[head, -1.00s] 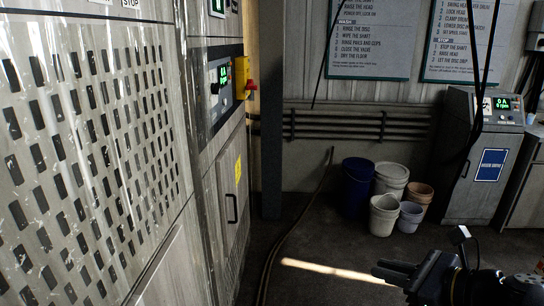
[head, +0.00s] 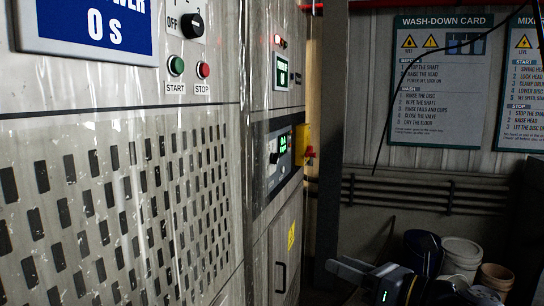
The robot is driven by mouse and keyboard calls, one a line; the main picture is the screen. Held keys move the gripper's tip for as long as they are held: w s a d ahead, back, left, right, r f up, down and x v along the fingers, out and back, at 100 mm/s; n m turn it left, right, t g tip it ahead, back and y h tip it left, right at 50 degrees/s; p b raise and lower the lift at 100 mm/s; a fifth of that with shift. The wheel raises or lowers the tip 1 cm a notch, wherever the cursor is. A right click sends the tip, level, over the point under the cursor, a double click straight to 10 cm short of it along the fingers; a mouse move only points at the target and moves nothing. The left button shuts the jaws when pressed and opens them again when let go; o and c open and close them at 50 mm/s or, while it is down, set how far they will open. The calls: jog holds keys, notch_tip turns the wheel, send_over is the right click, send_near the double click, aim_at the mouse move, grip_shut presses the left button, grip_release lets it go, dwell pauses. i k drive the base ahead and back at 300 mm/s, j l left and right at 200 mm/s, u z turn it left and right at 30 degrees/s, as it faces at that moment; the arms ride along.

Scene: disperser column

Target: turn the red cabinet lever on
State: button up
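A red lever or knob (head: 310,153) sticks out from a yellow box (head: 301,146) on the far edge of the grey cabinet (head: 256,220) in the head view. It is small and seen from the side, so its setting is unclear. Another red part (head: 312,7) shows at the top edge of the picture, partly cut off. My gripper (head: 340,269) is low in the middle right, pointing left, apart from the cabinet and below the yellow box. It holds nothing that I can see. The gap between its fingers is not clear from this angle.
The cabinet front has an OFF selector (head: 191,25), a green START button (head: 176,65), a red STOP button (head: 203,70) and a door handle (head: 281,277). Buckets (head: 461,254) stand at the lower right by the wall. Pipes (head: 430,190) run along the back wall.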

aim_at(309, 153)
jog(key=i+l+u, duration=0.4)
jog(key=i, duration=0.3)
jog(key=i+l+u, duration=0.35)
jog(key=i+l, duration=0.3)
jog(key=l, duration=0.15)
jog(key=i+l, duration=0.5)
jog(key=l, duration=0.15)
jog(key=i+l, duration=0.5)
jog(key=i+l+u, duration=0.1)
jog(key=i+l, duration=0.4)
jog(key=l, duration=0.25)
